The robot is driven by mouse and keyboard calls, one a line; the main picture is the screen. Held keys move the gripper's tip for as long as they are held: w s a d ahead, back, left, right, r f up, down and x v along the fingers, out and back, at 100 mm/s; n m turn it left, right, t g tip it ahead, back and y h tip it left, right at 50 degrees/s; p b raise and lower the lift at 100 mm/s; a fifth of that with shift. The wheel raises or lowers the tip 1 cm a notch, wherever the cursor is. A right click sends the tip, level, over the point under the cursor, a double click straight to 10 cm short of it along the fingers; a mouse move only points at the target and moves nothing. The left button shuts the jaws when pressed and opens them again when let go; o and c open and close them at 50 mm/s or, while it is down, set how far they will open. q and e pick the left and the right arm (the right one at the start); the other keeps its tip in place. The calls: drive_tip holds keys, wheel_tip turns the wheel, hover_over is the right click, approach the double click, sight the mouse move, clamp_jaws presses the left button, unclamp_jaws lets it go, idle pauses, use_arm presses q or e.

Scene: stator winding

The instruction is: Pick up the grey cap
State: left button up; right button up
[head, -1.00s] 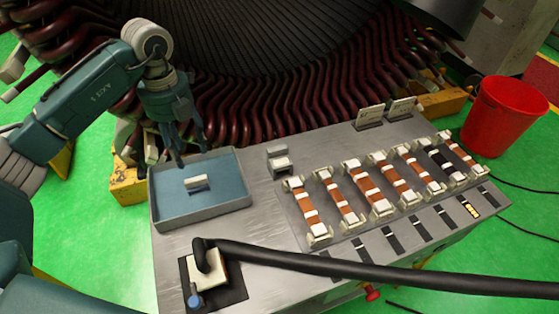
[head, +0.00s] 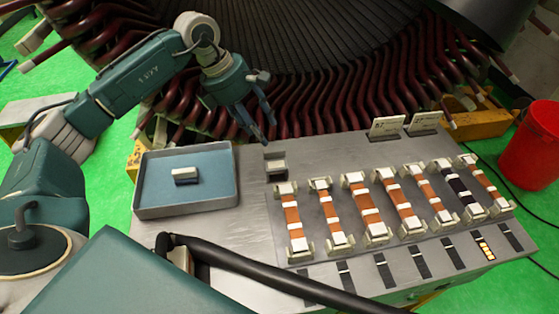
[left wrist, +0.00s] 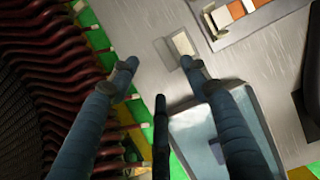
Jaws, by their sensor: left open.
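A small grey block with a pale top (head: 186,176) lies in the blue-lined tray (head: 146,209). A small grey holder (head: 275,165) stands on the bench to the right of the tray; it also shows in the left wrist view with a pale plate on it (left wrist: 181,45). I cannot tell for sure which of these is the grey cap. My left gripper (head: 260,132) is open and empty above the bench's back edge, near the holder. In the left wrist view its fingertips (left wrist: 160,72) are spread beside the holder. My right gripper is out of view.
Several copper-and-white coil pieces (head: 381,207) sit in cradles at the right of the bench. A thick black hose (head: 270,270) crosses the front. Dark red stator windings (head: 330,95) rise behind. A red bucket (head: 530,145) stands at the far right.

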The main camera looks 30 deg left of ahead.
sight(274, 148)
use_arm(q)
drive_tip(key=p+x, duration=0.1)
drive_tip(key=x, duration=0.1)
drive_tip(key=p+x, duration=0.1)
drive_tip(key=x, duration=0.1)
drive_tip(key=p+x, duration=0.1)
drive_tip(key=x, duration=0.2)
drive_tip(key=shift+s+d+r, duration=0.15)
drive_tip(key=shift+s+d, duration=0.1)
drive_tip(key=shift+d, duration=0.15)
drive_tip(key=shift+w+f, duration=0.15)
drive_tip(key=shift+f, duration=0.2)
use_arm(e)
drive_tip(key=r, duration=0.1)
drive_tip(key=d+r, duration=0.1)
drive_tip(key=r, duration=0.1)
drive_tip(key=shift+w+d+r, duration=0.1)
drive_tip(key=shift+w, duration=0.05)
use_arm(q)
drive_tip(key=shift+c, duration=0.5)
clamp_jaws()
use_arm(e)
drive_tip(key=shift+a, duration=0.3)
